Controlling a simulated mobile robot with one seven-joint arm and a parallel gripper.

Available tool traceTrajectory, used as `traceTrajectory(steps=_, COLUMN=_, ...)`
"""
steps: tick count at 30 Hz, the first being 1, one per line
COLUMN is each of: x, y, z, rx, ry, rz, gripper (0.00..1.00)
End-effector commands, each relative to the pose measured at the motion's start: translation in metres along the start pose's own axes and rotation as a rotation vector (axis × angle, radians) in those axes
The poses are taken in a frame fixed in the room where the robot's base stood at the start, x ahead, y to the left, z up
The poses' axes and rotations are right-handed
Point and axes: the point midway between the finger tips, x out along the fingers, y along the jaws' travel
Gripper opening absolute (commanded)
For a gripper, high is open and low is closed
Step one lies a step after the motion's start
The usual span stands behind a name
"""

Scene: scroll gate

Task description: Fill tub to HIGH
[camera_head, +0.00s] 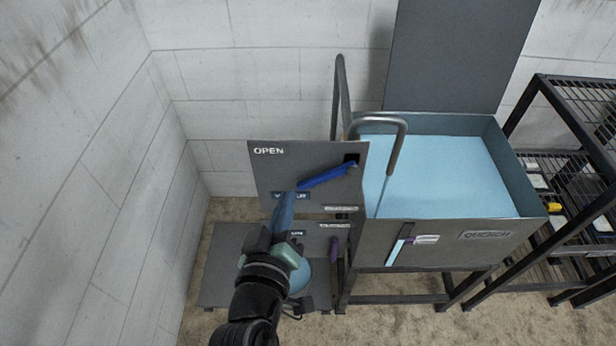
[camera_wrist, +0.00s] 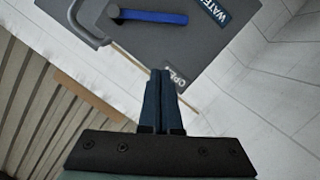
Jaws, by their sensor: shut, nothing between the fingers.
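The grey tub (camera_head: 475,240) at right is full of light blue water (camera_head: 440,170) to a little below its rim. A curved spout (camera_head: 397,148) reaches over it, with a thin pale line below that may be a stream. The blue lever (camera_head: 327,176) sits on a grey panel (camera_head: 262,165) marked OPEN, with a partly covered WATER label. It also shows in the wrist view (camera_wrist: 152,17). My gripper (camera_head: 288,200) is shut and empty, in front of the panel, apart from the lever in the wrist view.
A grey plate (camera_head: 230,250) lies low at left. A black wire rack (camera_head: 575,170) stands close on the tub's right. A raised grey lid (camera_head: 455,55) is behind it. Bare wall is at left.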

Motion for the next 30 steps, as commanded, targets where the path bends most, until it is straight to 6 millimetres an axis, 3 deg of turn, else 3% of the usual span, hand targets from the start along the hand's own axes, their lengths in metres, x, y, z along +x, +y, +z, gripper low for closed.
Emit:
traceTrajectory(steps=15, x=0.094, y=0.002, z=-0.001, rx=0.006, ry=0.001, rz=0.001, gripper=0.0)
traceTrajectory(steps=21, x=0.098, y=0.001, z=0.031, rx=0.005, ry=-0.002, rz=0.0, gripper=0.0)
traceTrajectory(steps=30, x=0.1, y=0.0, z=0.04, rx=0.007, ry=0.0, rz=-0.001, gripper=0.0)
